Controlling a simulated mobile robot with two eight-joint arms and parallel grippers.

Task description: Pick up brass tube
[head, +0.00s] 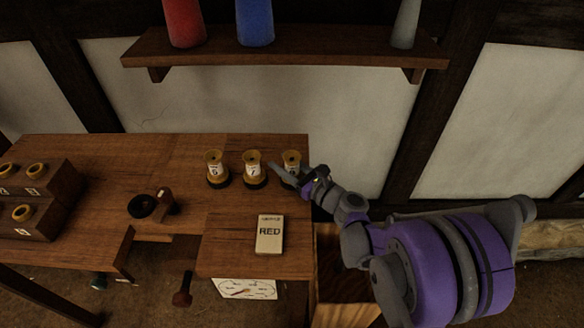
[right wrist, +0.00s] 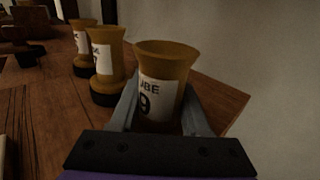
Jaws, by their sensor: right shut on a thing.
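Three brass tubes with white labels stand in a row at the back right of the wooden table. The left tube (head: 214,168) reads 5 and the middle tube (head: 252,169) has a number I cannot read surely; both stand in dark bases. The right tube (head: 291,159) is at my right gripper (head: 290,178). In the right wrist view this brass tube (right wrist: 163,80), labelled 9, is upright between the fingers of my right gripper (right wrist: 165,112), which is shut on it. Its lower end is hidden. My left gripper is not in view.
A wooden block with brass-rimmed holes (head: 38,205) stands at the left. A black ring (head: 141,206) and a small wooden-handled item (head: 165,198) lie mid-table. A shelf (head: 285,48) with coloured cones hangs above.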

